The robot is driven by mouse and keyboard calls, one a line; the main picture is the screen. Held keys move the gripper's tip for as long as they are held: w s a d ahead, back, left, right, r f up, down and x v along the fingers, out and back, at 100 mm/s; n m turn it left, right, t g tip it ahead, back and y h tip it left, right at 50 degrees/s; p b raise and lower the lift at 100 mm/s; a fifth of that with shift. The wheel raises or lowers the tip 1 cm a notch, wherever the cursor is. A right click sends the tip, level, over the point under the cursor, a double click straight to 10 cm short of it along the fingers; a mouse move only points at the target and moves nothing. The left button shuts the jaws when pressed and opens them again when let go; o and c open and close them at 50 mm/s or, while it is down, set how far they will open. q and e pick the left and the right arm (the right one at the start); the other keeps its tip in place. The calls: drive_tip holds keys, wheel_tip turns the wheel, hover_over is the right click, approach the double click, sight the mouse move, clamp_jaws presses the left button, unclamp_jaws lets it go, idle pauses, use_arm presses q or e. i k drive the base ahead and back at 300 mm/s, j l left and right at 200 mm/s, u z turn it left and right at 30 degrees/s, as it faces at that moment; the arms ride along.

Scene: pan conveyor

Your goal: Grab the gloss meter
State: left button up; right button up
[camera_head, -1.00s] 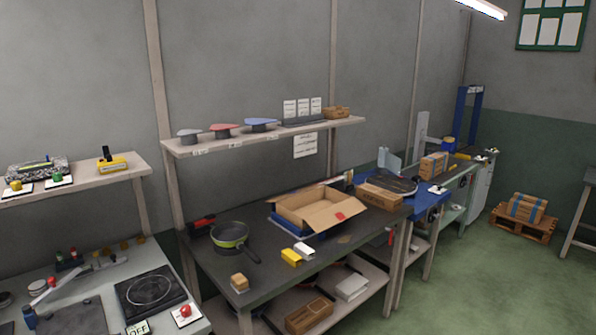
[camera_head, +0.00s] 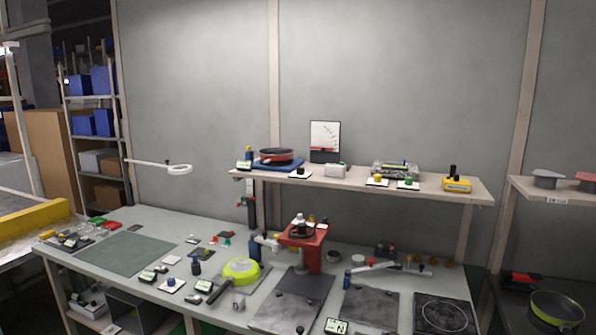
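I cannot tell for sure which thing is the gloss meter. Several small instruments lie on the long grey workbench (camera_head: 200,228) and on the shelf above it. On the bench are a small device with a pale display (camera_head: 147,275) and another (camera_head: 203,286) near the pan handle. A similar small device (camera_head: 244,165) stands at the left end of the shelf, and a yellow device with a black top (camera_head: 457,184) at its right end. Neither of my grippers is in view.
A green-rimmed pan (camera_head: 241,271) lies on the bench by a red press-like stand (camera_head: 303,245). A green mat (camera_head: 125,253) covers the left part. The shelf (camera_head: 340,179) overhangs the bench's back right. A dark hotplate (camera_head: 445,315) sits at the right end.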

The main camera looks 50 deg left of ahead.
sight(335, 170)
drive_tip(key=u, duration=1.4)
drive_tip(key=i+j, duration=0.2)
